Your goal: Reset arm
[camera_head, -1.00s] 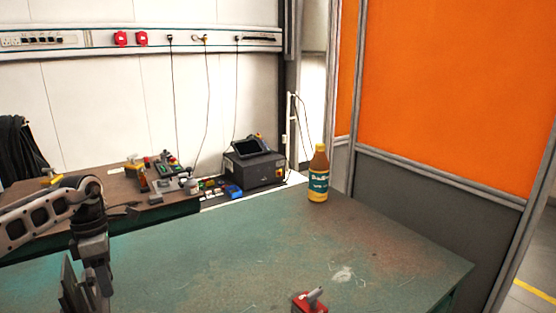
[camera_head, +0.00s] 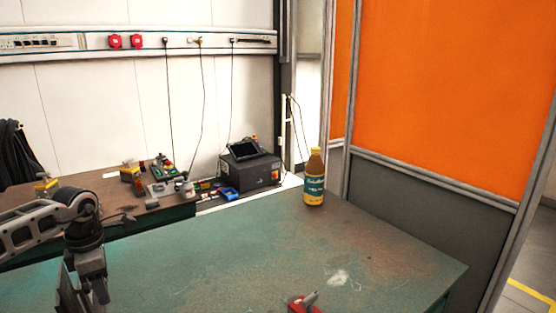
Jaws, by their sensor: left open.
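My left arm comes in from the left edge. Its gripper (camera_head: 78,292) hangs down at the lower left, over the green table (camera_head: 210,262), and is cut off by the bottom edge. It is open, and nothing shows between its fingers. My right gripper is out of view.
A bottle (camera_head: 314,178) with a teal label stands upright at the table's far edge. A red object with a grey top (camera_head: 304,303) sits at the near edge. A brown bench (camera_head: 105,196) behind holds tools and a dark box (camera_head: 251,174). The table's middle is clear.

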